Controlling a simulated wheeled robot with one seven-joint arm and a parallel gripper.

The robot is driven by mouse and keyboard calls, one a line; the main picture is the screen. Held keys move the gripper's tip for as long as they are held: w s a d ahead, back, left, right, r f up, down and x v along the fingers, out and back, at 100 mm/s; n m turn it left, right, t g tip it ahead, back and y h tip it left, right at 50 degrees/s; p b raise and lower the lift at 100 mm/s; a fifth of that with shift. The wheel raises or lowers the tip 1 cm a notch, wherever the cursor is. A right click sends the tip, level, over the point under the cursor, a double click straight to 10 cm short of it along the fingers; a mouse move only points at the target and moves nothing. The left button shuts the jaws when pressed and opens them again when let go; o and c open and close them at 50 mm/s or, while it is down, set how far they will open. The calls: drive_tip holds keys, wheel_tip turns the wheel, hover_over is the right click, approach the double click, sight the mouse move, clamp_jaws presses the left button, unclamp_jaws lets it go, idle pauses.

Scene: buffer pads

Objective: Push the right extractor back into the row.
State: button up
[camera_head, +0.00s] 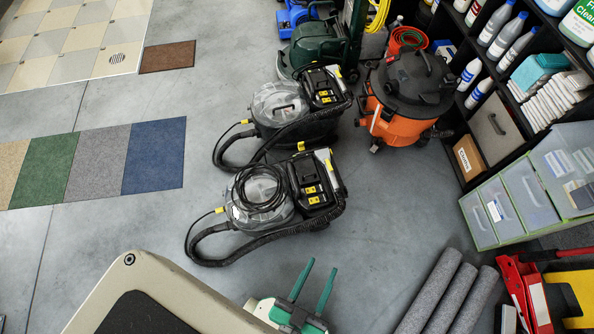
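Two similar extractors stand on the grey floor, one behind the other in the picture. Each has a clear round tank, a black body with yellow labels and a black hose at its left. The nearer extractor (262,195) has a coiled black cord on its tank. The farther extractor (283,105) stands close behind it, a little to the right. I cannot tell for sure which one is the right extractor. My gripper (322,267), with two green fingers, is at the bottom centre, below the nearer extractor in the picture. Its fingers are apart with nothing between them.
An orange wet vacuum (395,127) stands right of the farther extractor, and a green machine (310,48) behind. Shelving (470,130) and drawers (520,195) line the right. Grey rolls (450,295) lie at lower right beside a red jack (525,290). Floor left of the extractors is clear.

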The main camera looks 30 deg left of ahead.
drive_tip(key=w+a+f+n+y, duration=0.1)
drive_tip(key=w+a+f+n, duration=0.1)
drive_tip(key=f, duration=0.4)
drive_tip(key=w+a+f+n, duration=0.1)
drive_tip(key=w+a+f, duration=0.15)
drive_tip(key=f, duration=0.35)
drive_tip(key=n+g+y, duration=0.1)
drive_tip(key=n+y, duration=0.4)
drive_tip(key=n, duration=0.8)
approach(294, 178)
drive_tip(key=shift+f+x, duration=0.15)
drive_tip(key=shift+x, duration=1.65)
drive_tip(key=shift+f+x, duration=0.2)
drive_tip(key=shift+x, duration=1.6)
drive_tip(key=shift+f+x, duration=0.15)
drive_tip(key=shift+x, duration=1.65)
drive_tip(key=shift+s+a, duration=0.1)
drive_tip(key=shift+a, duration=0.05)
clamp_jaws()
